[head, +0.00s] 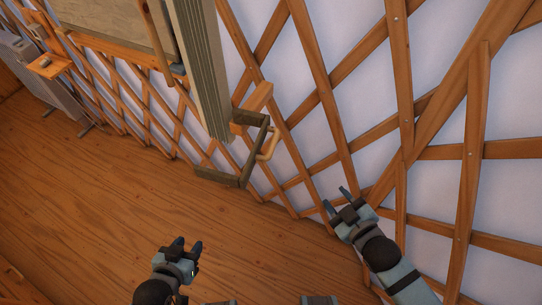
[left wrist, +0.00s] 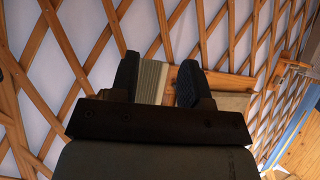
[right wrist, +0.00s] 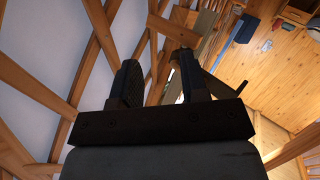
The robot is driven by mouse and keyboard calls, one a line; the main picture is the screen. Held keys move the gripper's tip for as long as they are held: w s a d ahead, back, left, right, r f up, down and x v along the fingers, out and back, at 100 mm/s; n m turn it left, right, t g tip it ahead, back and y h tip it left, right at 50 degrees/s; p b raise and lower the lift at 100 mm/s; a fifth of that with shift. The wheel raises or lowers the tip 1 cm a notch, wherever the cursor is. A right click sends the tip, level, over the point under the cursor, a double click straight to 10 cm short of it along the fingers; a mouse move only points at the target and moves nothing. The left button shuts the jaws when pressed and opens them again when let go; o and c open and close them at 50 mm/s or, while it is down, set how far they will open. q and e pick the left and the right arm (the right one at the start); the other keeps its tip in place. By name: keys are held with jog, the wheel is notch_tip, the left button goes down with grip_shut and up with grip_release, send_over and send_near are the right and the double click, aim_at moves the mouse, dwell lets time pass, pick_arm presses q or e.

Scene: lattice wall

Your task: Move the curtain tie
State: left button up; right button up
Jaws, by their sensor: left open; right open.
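An angular dark olive band (head: 218,178), which looks like the curtain tie, stands out from the lattice wall below the curtain's lower end. A pale tan curved handle (head: 270,146) is on its right side. The pleated grey-beige curtain (head: 203,70) hangs above it and also shows between the fingers in the left wrist view (left wrist: 152,80). My left gripper (head: 191,246) is open and empty, low and apart from the band. My right gripper (head: 335,202) is open and empty, right of and below the band, close to the lattice. In the right wrist view, a finger partly hides a grey strip I cannot identify.
The wooden lattice wall (head: 405,90) fills the right and back. A wooden block (head: 257,98) projects beside the curtain. A small wooden shelf (head: 50,65) is at the far left. The plank floor (head: 90,200) is clear at the left.

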jog(key=w+a+r+n+t+y+b, duration=0.1)
jog(key=w+a+r+n+y+b, duration=0.15)
jog(key=n+y+b, duration=0.4)
jog(key=n+g+y, duration=0.2)
jog(key=n+y, duration=0.1)
jog(key=n, duration=0.7)
send_near(275, 145)
jog(key=f+x, duration=0.1)
jog(key=x, duration=0.8)
jog(key=shift+w+a+r+p, duration=0.25)
jog(key=shift+w+a+p, duration=0.05)
jog(key=shift+w, duration=0.05)
pick_arm(q)
notch_tip(275, 145, down, 8)
jog(key=shift+w+d, duration=0.3)
jog(key=shift+d, duration=0.05)
jog(key=shift+r, duration=0.1)
jog(key=shift+d, duration=0.1)
pick_arm(e)
grip_shut()
